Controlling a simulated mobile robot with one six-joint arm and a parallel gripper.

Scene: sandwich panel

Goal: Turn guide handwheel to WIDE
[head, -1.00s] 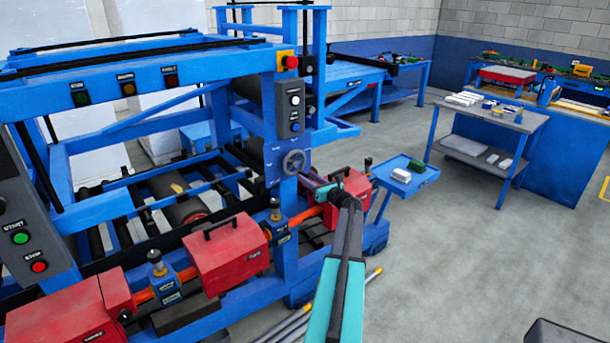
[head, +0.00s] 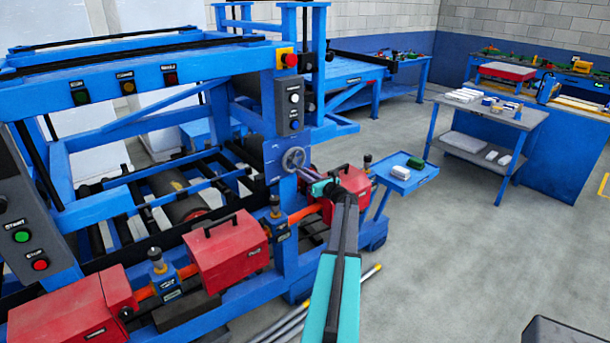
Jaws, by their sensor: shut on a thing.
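The guide handwheel (head: 293,160) is a small grey spoked wheel on a blue plate (head: 271,156) on the machine's upright post. Its marks are too small to read, so I cannot tell its setting. My gripper (head: 301,172) reaches it from the lower right and is shut on the wheel's lower right rim. The fingers look small and dark here, and they hide part of the rim.
A red box with a black handle (head: 346,188) sits close behind my wrist. A control box (head: 290,108) hangs above the wheel, below a red emergency button (head: 291,60). A blue side tray (head: 405,181) stands right.

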